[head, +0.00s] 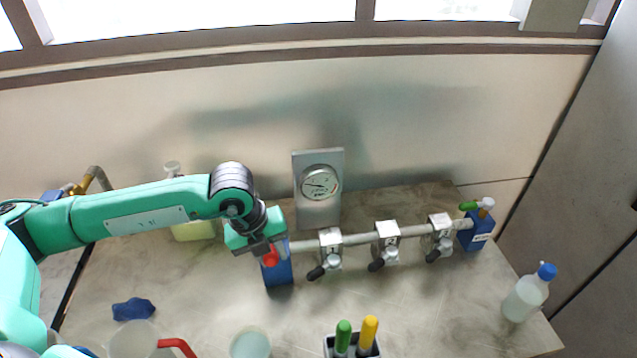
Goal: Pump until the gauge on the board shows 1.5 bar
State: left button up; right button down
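The round gauge (321,183) is on an upright grey board (319,212) behind the pipe. Its needle points to the left side of the dial; the figures are too small to read. A blue block (279,274) with a red part (271,259) on top stands at the left end of the pipe. My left gripper (264,253) is right over it, pointing down, with its fingers at the red part. The arm hides some of the block, and I cannot tell whether the fingers grip the red part. My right gripper is not in view.
A grey pipe (358,239) carries three black-handled valves (386,242) to a labelled blue block (478,233). A blue-capped bottle (527,294), a cup (250,344), a pen holder (351,347) and a blue cloth (133,309) stand or lie around.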

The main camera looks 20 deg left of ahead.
pick_arm(q)
jog(key=c, duration=0.4)
dwell(1.0)
